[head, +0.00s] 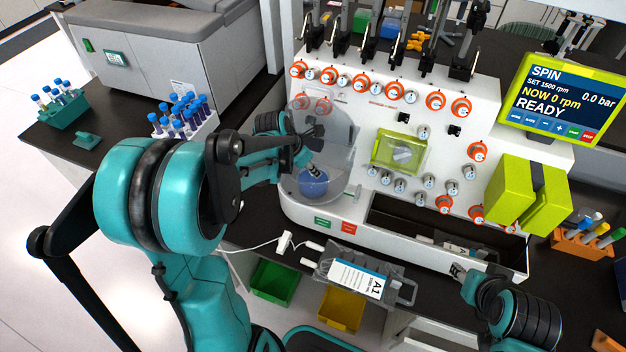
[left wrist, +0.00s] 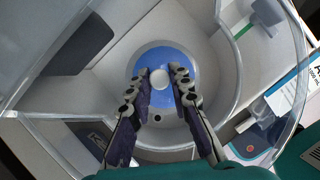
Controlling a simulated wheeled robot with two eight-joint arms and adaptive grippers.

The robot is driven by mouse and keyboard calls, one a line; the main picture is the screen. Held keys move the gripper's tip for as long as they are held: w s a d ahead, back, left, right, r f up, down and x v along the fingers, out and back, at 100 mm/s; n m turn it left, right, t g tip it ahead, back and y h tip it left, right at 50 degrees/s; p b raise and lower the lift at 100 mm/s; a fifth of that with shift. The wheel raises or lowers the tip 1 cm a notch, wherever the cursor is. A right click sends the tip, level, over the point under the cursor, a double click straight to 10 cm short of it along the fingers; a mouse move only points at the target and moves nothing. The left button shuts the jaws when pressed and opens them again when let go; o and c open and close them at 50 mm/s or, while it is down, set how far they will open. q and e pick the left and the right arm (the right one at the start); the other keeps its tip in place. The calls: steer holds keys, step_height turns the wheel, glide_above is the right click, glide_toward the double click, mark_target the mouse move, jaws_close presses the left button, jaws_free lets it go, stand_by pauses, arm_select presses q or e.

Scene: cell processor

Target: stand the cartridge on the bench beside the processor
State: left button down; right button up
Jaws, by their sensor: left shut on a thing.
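The cartridge (head: 357,279), a clear grey case with a white A1 label and a handle, is in front of the processor (head: 355,225), near the bench's front edge. Whether it rests on the bench is unclear. Part of its label shows at the right of the left wrist view (left wrist: 290,92). My left gripper (head: 312,168) is inside the processor's clear round chamber, over a blue disc (head: 313,186). In the left wrist view its fingers (left wrist: 161,88) are shut on the disc's white knob (left wrist: 160,78). My right gripper (head: 458,271) is right of the cartridge; its fingers are too small to judge.
The dark bench (head: 255,225) has a bare strip left of the processor. Tube racks (head: 65,112) stand at the far left. A screen (head: 563,98) reads READY. Green (head: 274,281) and yellow (head: 340,305) bins sit below the bench edge. An orange rack (head: 570,243) is at right.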

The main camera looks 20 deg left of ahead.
arm_select(q)
steer(key=shift+r, duration=0.15)
steer(key=shift+r+p, duration=1.9)
steer(key=shift+r, duration=0.45)
